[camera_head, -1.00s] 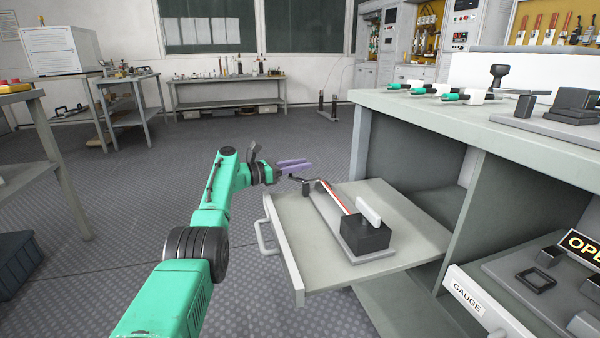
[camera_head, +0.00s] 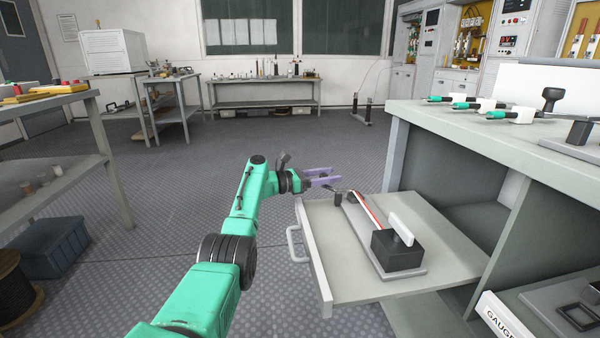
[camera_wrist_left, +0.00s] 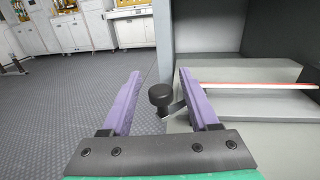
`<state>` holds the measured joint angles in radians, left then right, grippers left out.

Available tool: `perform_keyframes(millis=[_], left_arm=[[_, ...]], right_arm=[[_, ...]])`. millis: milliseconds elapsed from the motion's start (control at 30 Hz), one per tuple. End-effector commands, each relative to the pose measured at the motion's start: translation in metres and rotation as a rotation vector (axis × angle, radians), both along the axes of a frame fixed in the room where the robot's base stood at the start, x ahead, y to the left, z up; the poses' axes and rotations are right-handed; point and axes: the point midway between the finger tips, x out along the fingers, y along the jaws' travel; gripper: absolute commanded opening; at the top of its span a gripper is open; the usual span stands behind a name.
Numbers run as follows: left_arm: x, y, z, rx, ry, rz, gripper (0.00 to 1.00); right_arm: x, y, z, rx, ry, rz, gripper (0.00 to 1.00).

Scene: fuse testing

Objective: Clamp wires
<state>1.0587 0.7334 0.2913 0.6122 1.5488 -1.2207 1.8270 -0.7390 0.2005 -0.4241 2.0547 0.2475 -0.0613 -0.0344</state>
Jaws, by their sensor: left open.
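A clamping fixture stands on the pulled-out drawer (camera_head: 455,290): a grey base with a black block (camera_head: 398,252) and an upright white plate (camera_head: 401,229). Red and white wires (camera_head: 368,209) run from the block to the fixture's far end, and one strip shows in the left wrist view (camera_wrist_left: 255,85). A black lever knob (camera_wrist_left: 160,97) sits at that far end, by the drawer's front panel. My left gripper (camera_head: 336,177) is open, its purple fingers just above the knob. In the wrist view the knob appears between the fingers (camera_wrist_left: 160,74), touching neither. My right gripper is out of view.
The drawer front with its handle (camera_head: 294,244) lies beside my left forearm. The grey bench (camera_head: 480,130) rises at right, with several green-handled tools (camera_head: 465,105) on top. A drawer labelled GAUGE (camera_head: 501,322) is at lower right.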

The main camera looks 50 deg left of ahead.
Motion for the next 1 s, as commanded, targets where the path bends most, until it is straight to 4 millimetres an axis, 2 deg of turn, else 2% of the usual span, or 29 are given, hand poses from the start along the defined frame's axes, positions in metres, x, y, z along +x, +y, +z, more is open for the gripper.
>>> perform_keyframes(millis=[33, 100, 233, 333, 533, 700, 1000], left_arm=[[-0.007, 0.003, 0.01, 0.002, 0.005, 0.001, 0.61], [-0.017, 0.009, 0.008, 0.004, 0.005, 0.003, 0.61], [-0.041, 0.02, 0.008, 0.007, 0.005, 0.004, 0.61], [-0.067, 0.033, 0.007, 0.006, 0.006, 0.005, 0.61], [-0.107, 0.052, 0.004, 0.003, 0.002, 0.004, 0.61], [-0.117, 0.056, 0.002, 0.004, 0.001, 0.002, 0.61], [-0.116, 0.056, 0.002, 0.003, 0.0, 0.002, 0.61]], right_arm=[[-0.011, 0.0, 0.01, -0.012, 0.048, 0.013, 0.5], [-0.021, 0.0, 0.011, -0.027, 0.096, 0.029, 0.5], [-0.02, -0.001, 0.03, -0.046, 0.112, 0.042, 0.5], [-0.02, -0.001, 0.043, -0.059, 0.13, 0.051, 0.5], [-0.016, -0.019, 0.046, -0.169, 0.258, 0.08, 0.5], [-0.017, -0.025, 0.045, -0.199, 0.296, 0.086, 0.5], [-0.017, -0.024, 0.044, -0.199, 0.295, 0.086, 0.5]])
